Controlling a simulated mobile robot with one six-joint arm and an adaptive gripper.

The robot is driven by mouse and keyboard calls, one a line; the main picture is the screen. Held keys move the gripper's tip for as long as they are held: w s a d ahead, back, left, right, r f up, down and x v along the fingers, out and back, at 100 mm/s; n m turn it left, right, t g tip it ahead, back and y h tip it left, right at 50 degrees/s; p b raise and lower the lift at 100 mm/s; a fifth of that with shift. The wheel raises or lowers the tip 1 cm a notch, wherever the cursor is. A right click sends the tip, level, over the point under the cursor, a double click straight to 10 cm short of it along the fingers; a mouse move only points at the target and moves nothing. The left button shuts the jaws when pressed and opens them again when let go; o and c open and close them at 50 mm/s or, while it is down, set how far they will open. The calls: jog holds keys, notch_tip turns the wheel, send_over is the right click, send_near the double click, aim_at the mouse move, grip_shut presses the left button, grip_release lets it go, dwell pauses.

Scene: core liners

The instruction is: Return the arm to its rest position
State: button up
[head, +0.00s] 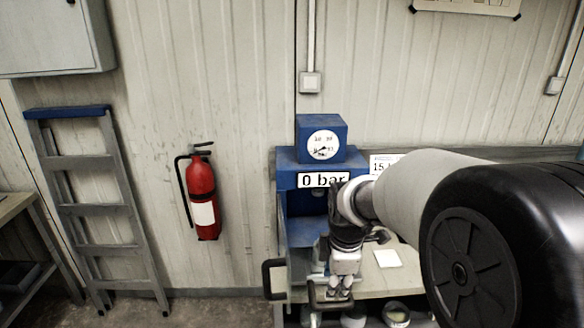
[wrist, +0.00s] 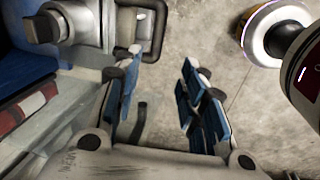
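My gripper (wrist: 160,95) shows in the wrist view with its two blue-padded fingers apart and nothing between them. Bare concrete floor shows through the gap. My arm comes in from the right and hides part of the press and the bench. The press carries a round gauge (head: 323,145) and a sign reading "0 bar" (head: 323,180).
A black handle (head: 273,279) sticks out at the press's left; a dark looped handle also shows close to the fingers in the wrist view (wrist: 152,28). The bench (head: 405,278) holds a white card (head: 387,258). A red extinguisher (head: 203,195) and a ladder (head: 95,205) are at the left wall.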

jog(key=s+r+m+t, duration=0.1)
jog(key=s+r+m, duration=0.75)
jog(key=s, duration=0.35)
jog(key=s+d+m+t, duration=0.1)
jog(key=s+m, duration=0.7)
jog(key=s, duration=0.5)
jog(key=shift+s+d+r+m, duration=0.15)
jog(key=shift+d+r+m, duration=0.05)
jog(key=shift+m, duration=0.15)
